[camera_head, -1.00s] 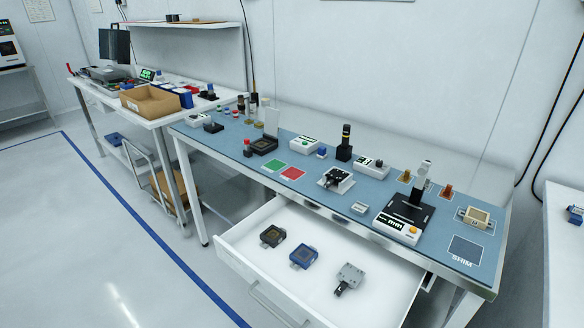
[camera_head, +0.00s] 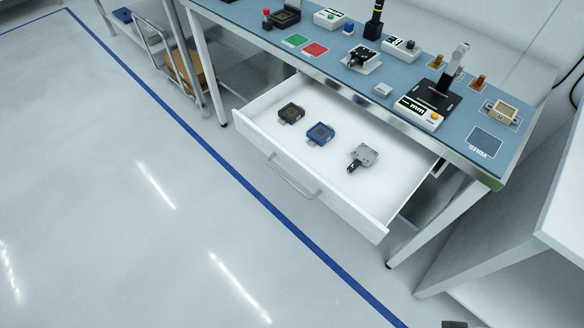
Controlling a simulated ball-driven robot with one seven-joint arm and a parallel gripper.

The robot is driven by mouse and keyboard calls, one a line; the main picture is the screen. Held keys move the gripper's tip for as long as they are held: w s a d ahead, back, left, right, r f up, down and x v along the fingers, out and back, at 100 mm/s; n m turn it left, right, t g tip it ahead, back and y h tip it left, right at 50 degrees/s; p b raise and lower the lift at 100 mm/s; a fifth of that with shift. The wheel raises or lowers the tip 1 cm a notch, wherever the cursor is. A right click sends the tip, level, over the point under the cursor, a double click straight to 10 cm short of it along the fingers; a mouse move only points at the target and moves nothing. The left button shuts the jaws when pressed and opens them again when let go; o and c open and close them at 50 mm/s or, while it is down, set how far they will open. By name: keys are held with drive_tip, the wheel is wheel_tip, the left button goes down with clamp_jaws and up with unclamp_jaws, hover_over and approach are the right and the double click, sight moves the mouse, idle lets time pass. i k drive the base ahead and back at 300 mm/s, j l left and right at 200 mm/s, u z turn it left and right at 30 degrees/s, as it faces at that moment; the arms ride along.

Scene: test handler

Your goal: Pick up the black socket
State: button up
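The black socket (camera_head: 291,113) is a small dark square block with a brownish centre. It lies in the open white drawer (camera_head: 262,130), at the left end of a row of parts. A blue socket (camera_head: 320,134) lies just right of it, apart from it. My gripper cannot be made out in this view. A small dark shape shows at the bottom edge, right of centre, too cut off to identify.
A grey metal fixture (camera_head: 362,157) lies right of the blue socket in the drawer. The drawer handle (camera_head: 293,178) faces the open floor. The blue-topped bench (camera_head: 330,60) above holds several devices, including another black square unit (camera_head: 285,17). A white table (camera_head: 520,220) stands at right.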

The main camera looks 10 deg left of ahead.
sight(291, 113)
drive_tip(key=z, duration=0.45)
drive_tip(key=j+z, duration=0.1)
drive_tip(key=z, duration=0.4)
drive_tip(key=i+j+z, duration=0.1)
drive_tip(key=z, duration=0.85)
drive_tip(key=j+z, duration=0.1)
drive_tip(key=z, duration=0.8)
drive_tip(key=j+z, duration=0.1)
drive_tip(key=z, duration=0.4)
drive_tip(key=k+z, duration=0.1)
drive_tip(key=z, duration=0.35)
drive_tip(key=k+j+z, duration=0.1)
drive_tip(key=z, duration=0.3)
drive_tip(key=k+z, duration=0.2)
drive_tip(key=z, duration=0.15)
drive_tip(key=k+z, duration=0.15)
drive_tip(key=k, duration=1.2)
drive_tip(key=k+l+z, duration=0.15)
drive_tip(key=k, duration=1.25)
drive_tip(key=k+l+z, duration=0.15)
drive_tip(key=k, duration=0.5)
drive_tip(key=k+l+z, duration=0.1)
drive_tip(key=k, duration=0.5)
